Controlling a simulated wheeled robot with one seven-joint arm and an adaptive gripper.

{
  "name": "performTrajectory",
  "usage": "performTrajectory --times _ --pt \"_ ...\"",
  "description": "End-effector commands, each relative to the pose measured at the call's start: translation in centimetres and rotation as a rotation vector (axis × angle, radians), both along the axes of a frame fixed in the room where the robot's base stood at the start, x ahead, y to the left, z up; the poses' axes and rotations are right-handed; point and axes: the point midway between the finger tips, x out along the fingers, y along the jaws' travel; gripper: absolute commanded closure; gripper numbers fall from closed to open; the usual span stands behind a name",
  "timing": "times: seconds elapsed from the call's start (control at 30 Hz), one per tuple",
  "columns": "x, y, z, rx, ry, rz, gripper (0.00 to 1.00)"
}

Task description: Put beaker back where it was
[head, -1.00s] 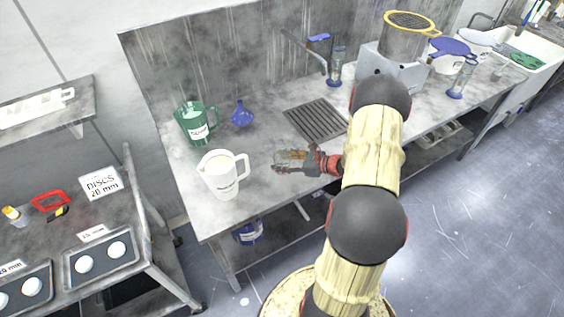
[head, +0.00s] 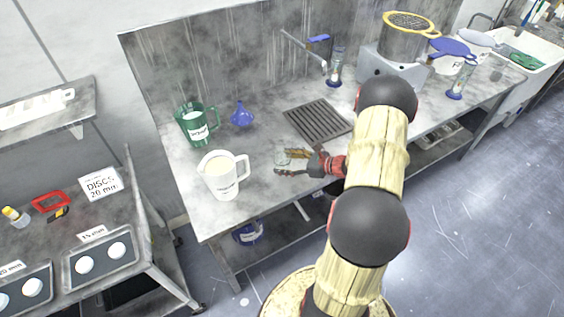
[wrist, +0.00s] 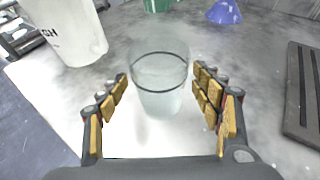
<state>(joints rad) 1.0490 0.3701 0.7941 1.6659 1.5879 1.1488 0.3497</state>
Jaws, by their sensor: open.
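The beaker (wrist: 160,80) is a clear glass vessel with dark bands, standing upright on the metal bench. In the wrist view it is just ahead of and partly between the fingers of my gripper (wrist: 160,110), with gaps on both sides. In the head view the beaker (head: 282,158) is faint and small at the fingertips. My gripper (head: 285,163) is open, low over the bench, with nothing held.
A white jug (head: 221,175) stands left of the beaker, near the bench's front edge. A green jug (head: 195,127) and a blue funnel (head: 241,116) stand behind. A drain grate (head: 318,120) lies right. Bare bench (head: 262,205) lies in front.

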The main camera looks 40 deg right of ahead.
Motion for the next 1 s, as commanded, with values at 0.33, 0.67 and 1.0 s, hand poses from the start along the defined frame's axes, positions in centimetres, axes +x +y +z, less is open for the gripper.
performTrajectory --times 0.33,0.67,1.0 --pt "-6.2 -2.5 2.9 -0.002 -0.001 -0.005 0.34" --pt "-8.8 -3.4 4.0 0.000 0.000 -0.001 0.34" --pt "-5.6 4.8 10.4 -0.234 0.016 0.354 0.34"
